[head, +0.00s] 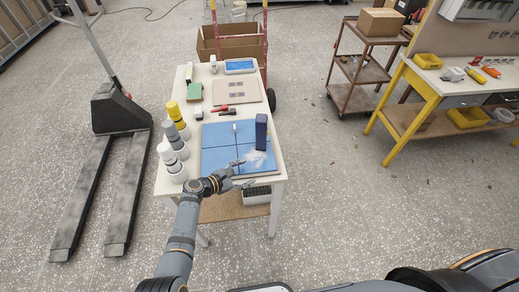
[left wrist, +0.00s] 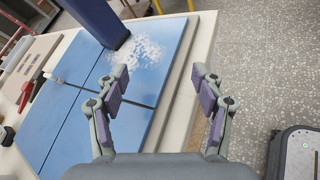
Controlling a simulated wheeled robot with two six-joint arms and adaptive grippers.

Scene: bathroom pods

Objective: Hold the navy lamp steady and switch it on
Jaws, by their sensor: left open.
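A navy upright block-shaped object (head: 262,132), which I take for the navy lamp, stands on the blue tiled panel (head: 213,138) on the table. Its lower part also shows at the top of the left wrist view (left wrist: 100,20). A speckled white patch (head: 262,160) lies on the panel beside its foot; I cannot tell whether it is light or powder. No switch can be made out. My left gripper (head: 241,174) is open and empty over the panel's near edge, apart from the navy object. Its two fingers show spread in the left wrist view (left wrist: 158,74). My right gripper is not in view.
A small white piece (head: 235,127) stands on the panel. Several white, grey and yellow cylinders (head: 172,130) line the table's left edge. Red and black tools (head: 221,108) and a beige board (head: 237,90) lie farther back. A pallet jack (head: 120,110) stands left.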

